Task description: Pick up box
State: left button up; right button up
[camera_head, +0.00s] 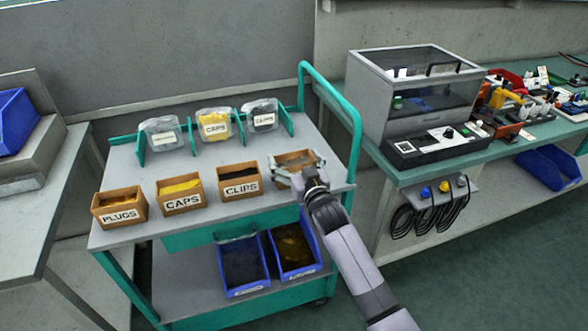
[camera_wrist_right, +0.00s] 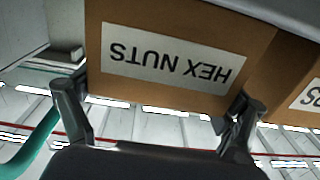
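The brown box labelled HEX NUTS (camera_wrist_right: 170,62) shows upside down in the right wrist view, with its label facing the camera. In the head view the box (camera_head: 295,157) stands at the right end of the front row on the cart top, its front partly hidden by my gripper. My right gripper (camera_head: 297,170) is at the front of the box with its fingers spread wide. In the right wrist view the fingertips (camera_wrist_right: 160,95) lie near the two ends of the box's front; contact is not clear. My left gripper is not in view.
The CLIPS box (camera_head: 240,181) stands just left, then the CAPS box (camera_head: 181,195) and PLUGS box (camera_head: 120,208). Clear bags (camera_head: 215,124) stand behind. The teal cart handle (camera_head: 357,130) rises on the right. Blue bins (camera_head: 243,268) sit on the lower shelf.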

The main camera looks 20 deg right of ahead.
jog(key=c, duration=0.5)
